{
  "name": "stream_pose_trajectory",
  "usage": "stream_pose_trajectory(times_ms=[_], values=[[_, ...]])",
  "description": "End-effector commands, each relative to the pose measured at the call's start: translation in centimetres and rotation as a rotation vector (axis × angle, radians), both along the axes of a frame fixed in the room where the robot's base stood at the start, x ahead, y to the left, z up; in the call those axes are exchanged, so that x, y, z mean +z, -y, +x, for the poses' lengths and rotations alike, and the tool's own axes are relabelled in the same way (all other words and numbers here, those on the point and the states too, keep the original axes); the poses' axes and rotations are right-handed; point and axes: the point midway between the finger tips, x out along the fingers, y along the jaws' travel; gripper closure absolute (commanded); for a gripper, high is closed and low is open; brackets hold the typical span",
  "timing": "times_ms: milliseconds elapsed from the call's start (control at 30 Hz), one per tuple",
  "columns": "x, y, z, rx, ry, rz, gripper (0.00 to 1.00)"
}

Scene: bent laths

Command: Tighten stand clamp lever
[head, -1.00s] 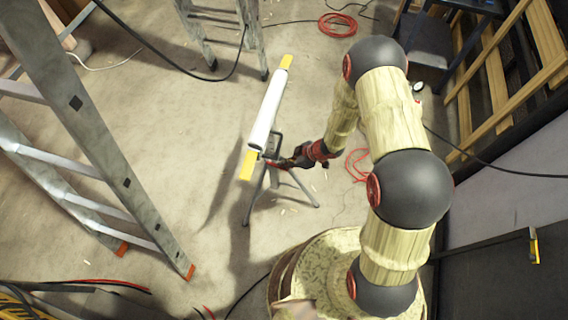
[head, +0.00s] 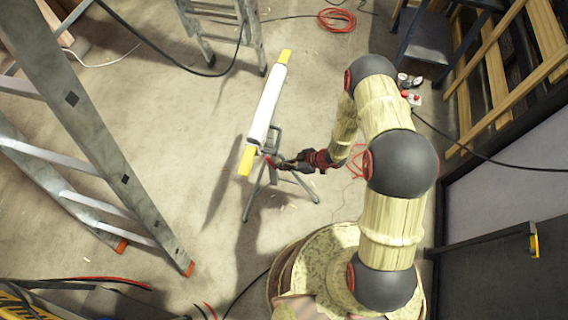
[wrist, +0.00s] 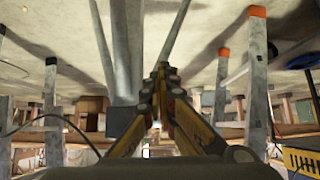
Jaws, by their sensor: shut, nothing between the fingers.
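A grey tripod stand (head: 252,203) stands on the floor with splayed legs, bearing a long white tube-like bar (head: 266,105) with yellow ends. A small red part, which looks like the clamp lever (head: 268,160), shows at the stand's head below the near yellow end. My gripper (head: 279,164) is shut and empty, just right of the stand head, its tips close to the red part; contact cannot be told. In the wrist view the shut fingertips (wrist: 161,72) meet in front of the stand's grey post and legs (wrist: 126,55). The lever cannot be made out there.
A large stepladder (head: 90,125) stands at the left and another ladder (head: 222,28) at the back. Red cable (head: 337,20) lies coiled behind. Wooden racking (head: 505,85) and a dark cabinet (head: 490,275) line the right. Floor left of the stand is clear.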

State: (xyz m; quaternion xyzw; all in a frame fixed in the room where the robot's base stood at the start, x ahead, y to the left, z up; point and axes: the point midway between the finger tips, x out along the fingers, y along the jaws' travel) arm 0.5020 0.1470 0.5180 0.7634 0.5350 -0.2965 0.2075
Motion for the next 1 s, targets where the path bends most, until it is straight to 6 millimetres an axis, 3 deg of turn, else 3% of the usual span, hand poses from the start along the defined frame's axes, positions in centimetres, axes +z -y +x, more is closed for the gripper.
stream_pose_trajectory(times_ms=[400, 1000], values=[[-1.4, -1.2, 0.4, 0.001, 0.001, 0.000, 1.00], [-1.7, -1.5, 0.6, 0.000, 0.000, 0.000, 1.00]])
